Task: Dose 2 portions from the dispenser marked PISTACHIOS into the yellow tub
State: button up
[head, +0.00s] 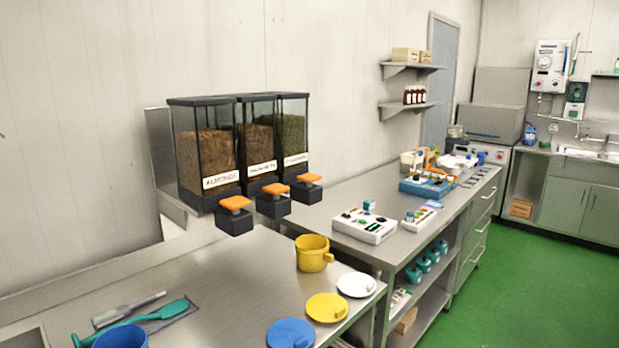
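The nearest is marked ALMONDS (205,155). The middle one (257,140) has a label too blurred to read surely. The farthest dispenser (293,130) holds green pieces; its label is small and blurred, and the green fill fits pistachios. Its orange knob (308,177) sits on a dark block at its front. The yellow tub (314,258) stands upright and open on the counter, in front of the dispensers and apart from their outlets; its inside bottom is hidden. My gripper is not in view.
A white lid (356,285), a yellow lid (327,308) and a blue lid (290,333) lie along the counter's front edge. A white control box (365,225) stands on the farther counter.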

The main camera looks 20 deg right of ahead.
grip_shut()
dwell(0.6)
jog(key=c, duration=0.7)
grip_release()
